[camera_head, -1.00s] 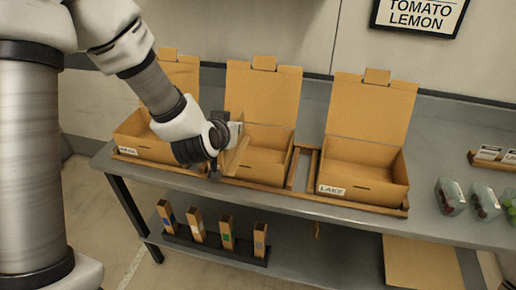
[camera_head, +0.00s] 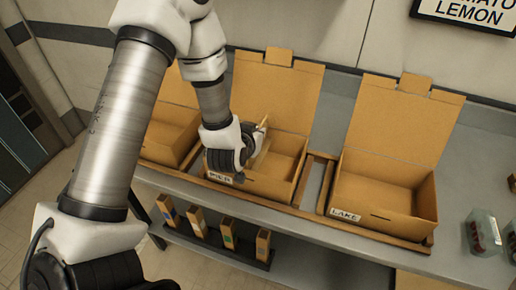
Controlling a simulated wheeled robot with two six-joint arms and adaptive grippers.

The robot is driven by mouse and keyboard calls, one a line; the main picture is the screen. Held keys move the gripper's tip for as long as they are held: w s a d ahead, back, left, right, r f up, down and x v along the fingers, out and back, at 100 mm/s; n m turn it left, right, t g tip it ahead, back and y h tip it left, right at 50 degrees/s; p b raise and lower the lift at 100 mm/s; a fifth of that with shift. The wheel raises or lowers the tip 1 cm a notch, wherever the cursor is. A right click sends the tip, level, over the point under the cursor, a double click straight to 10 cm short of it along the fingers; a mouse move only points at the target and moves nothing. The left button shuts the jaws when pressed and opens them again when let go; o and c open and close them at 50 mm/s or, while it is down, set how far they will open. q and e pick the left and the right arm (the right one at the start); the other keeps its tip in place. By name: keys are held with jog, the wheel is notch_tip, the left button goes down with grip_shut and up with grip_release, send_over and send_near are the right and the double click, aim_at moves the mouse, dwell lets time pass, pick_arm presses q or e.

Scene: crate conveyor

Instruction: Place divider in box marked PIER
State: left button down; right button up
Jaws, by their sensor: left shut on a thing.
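The open cardboard box marked PIER (camera_head: 220,178) stands in the middle of the row on the table, its lid raised at the back. My left gripper (camera_head: 250,147) is over the left part of this box, shut on a thin tan cardboard divider (camera_head: 263,155). The divider is at the box's left side; my gripper hides part of it, and I cannot tell whether it touches the box floor. My right gripper is not in view.
The open box marked LAKE (camera_head: 346,215) stands to the right, and another open box (camera_head: 172,137) to the left, partly behind my arm. Clear packs with dark red contents (camera_head: 485,235) lie at far right. Several upright tan pieces (camera_head: 229,233) stand on the lower shelf.

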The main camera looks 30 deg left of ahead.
pick_arm(q)
jog(key=shift+f, duration=0.7)
jog(key=shift+s+d+f, duration=0.1)
jog(key=shift+s+f, duration=0.05)
jog(key=shift+f, duration=0.05)
notch_tip(320, 180, down, 4)
jog(key=shift+f+p, duration=0.25)
jog(key=shift+p, duration=0.15)
jog(key=shift+s, duration=0.1)
jog(key=shift+f, duration=0.15)
jog(key=c, duration=1.5)
grip_release()
jog(key=shift+o, duration=0.9)
